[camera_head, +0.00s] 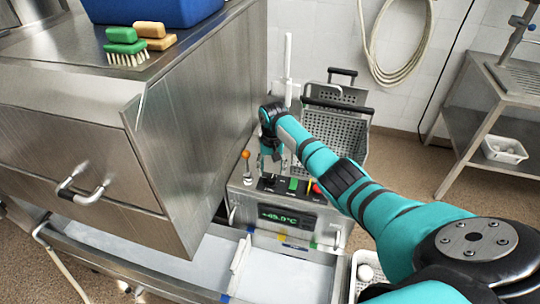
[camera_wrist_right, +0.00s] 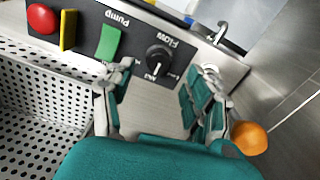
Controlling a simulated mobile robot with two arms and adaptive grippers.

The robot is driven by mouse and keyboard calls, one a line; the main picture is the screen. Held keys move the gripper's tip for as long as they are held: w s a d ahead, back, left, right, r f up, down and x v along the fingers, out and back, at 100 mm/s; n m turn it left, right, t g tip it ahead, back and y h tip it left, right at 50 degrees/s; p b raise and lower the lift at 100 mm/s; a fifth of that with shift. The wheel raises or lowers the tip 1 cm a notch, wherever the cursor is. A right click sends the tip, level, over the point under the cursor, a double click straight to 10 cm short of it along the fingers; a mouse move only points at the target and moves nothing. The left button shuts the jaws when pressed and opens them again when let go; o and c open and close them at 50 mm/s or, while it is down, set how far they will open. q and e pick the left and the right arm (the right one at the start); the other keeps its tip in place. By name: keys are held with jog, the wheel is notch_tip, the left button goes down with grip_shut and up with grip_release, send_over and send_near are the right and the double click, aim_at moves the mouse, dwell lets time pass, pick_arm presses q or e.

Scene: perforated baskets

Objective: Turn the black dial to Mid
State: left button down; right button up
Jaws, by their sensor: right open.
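The black dial (camera_wrist_right: 157,60) sits on a dark panel marked "Flow" and appears upside down in the right wrist view. A white mark on it points toward the bottom of that view; the small position labels are too small to read surely. My right gripper (camera_wrist_right: 160,88) is open, with one finger on each side of the dial's line, and nothing is between them. In the head view my right gripper (camera_head: 271,163) is over the control panel (camera_head: 268,198) and hides the dial there. My left gripper is not in view.
Beside the dial are a green switch (camera_wrist_right: 108,43), a yellow switch (camera_wrist_right: 68,30) and a red button (camera_wrist_right: 42,18). An orange-knobbed lever (camera_head: 246,155) stands left of my gripper. Perforated baskets (camera_head: 336,125) stand behind the panel, and a steel cabinet (camera_head: 200,120) stands left.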

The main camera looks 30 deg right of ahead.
aim_at(272, 179)
notch_tip(272, 179, up, 7)
dwell(0.3)
jog(key=shift+s+r, duration=0.1)
jog(key=shift+a, duration=0.1)
